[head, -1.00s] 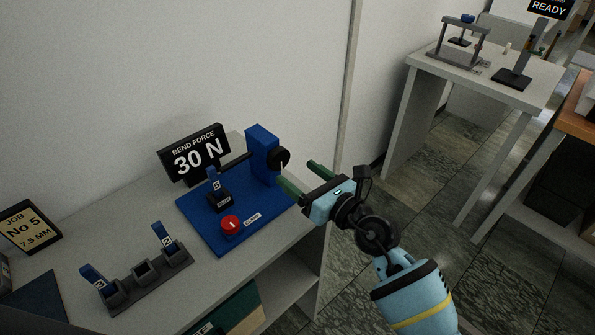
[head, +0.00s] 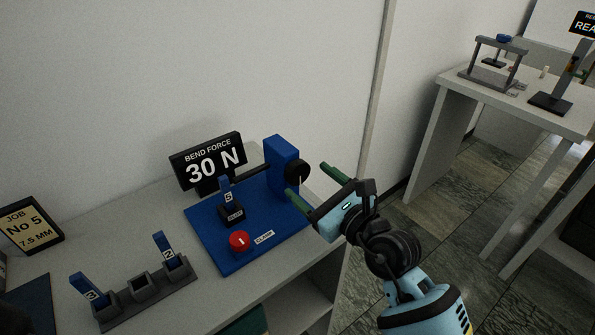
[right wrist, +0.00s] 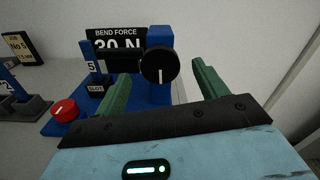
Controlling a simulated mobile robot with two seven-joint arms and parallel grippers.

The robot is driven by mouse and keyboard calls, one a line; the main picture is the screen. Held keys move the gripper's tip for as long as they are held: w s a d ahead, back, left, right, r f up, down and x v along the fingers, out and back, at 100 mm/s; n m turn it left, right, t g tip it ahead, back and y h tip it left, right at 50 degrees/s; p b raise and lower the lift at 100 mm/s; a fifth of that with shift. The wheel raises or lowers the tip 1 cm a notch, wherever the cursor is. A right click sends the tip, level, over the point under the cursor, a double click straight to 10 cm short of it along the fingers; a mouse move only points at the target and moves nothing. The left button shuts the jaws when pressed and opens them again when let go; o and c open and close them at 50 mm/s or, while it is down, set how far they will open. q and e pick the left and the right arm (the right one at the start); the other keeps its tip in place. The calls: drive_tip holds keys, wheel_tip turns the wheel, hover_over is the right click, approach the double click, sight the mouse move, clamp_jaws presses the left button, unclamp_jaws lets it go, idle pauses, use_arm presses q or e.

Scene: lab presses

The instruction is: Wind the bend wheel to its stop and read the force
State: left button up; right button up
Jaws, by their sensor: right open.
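The bend wheel is a black knob (head: 297,172) with a white mark, on the right face of a blue post (head: 281,160). In the right wrist view the knob (right wrist: 160,64) has its white mark pointing down. The display (head: 208,162) reads "BEND FORCE 30 N". A blue strip marked 5 (head: 226,190) stands in the black slot block (head: 232,215) on the blue base (head: 205,237). My right gripper (head: 311,184) is open, its green fingers pointing toward the knob and apart from it. My left gripper is not in view.
A red button (head: 239,241) sits by the CLAMP label (head: 265,237). A grey rack (head: 150,292) holds strips 3 and 2, with an empty middle slot. A sign (head: 31,224) reads "JOB No 5, 7.5 MM". Another table (head: 520,95) with equipment stands at the back right.

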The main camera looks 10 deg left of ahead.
sight(300, 174)
drive_tip(key=shift+b+x, duration=0.35)
drive_tip(key=shift+x, duration=2.35)
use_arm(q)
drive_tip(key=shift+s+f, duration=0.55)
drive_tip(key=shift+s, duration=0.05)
